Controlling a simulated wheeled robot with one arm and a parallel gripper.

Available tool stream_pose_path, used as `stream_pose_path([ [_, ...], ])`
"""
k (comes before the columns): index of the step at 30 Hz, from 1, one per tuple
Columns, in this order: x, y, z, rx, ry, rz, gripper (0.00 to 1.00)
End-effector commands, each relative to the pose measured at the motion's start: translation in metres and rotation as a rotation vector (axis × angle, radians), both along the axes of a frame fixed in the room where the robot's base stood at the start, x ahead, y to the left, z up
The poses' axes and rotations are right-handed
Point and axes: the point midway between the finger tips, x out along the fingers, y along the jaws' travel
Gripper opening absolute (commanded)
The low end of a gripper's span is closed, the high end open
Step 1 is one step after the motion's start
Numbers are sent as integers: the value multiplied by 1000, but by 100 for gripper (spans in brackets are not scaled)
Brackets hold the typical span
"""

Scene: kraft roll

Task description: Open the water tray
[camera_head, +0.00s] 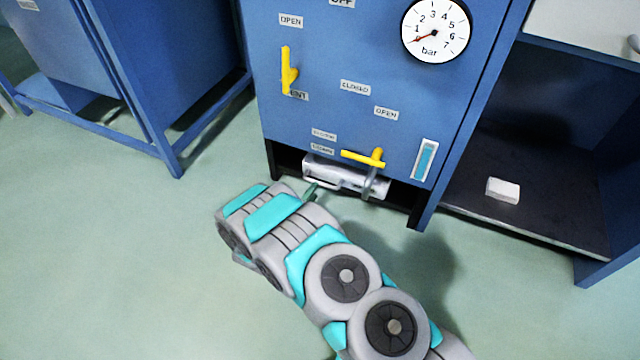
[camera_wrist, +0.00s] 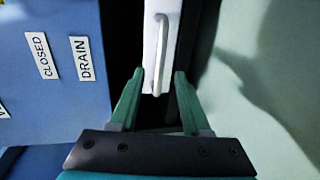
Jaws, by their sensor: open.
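The water tray (camera_head: 335,173) is a pale grey box low in the opening at the bottom of the blue cabinet. In the wrist view its white front (camera_wrist: 151,30) carries an upright pale bar handle (camera_wrist: 160,55). My gripper (camera_head: 314,190) is low in front of the tray in the head view. In the wrist view my gripper (camera_wrist: 156,80) is open, with one green finger on each side of the handle's lower end. I cannot tell whether a finger touches the handle. My arm partly hides the front of the tray in the head view.
A yellow lever (camera_head: 365,157) on a grey pipe stands close to the tray. Another yellow lever (camera_head: 288,72) and a pressure gauge (camera_head: 435,30) are higher on the cabinet (camera_head: 325,60). A white block (camera_head: 503,189) lies on the right-hand shelf. The green floor (camera_head: 130,270) is clear at left.

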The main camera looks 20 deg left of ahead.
Motion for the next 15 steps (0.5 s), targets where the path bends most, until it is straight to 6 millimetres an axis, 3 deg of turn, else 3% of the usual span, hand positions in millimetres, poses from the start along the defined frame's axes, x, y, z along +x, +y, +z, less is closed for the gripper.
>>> stream_pose_path([
  [7,38,-5,-9,1,2,-3,47],
  [15,59,-4,-12,3,2,0,47],
])
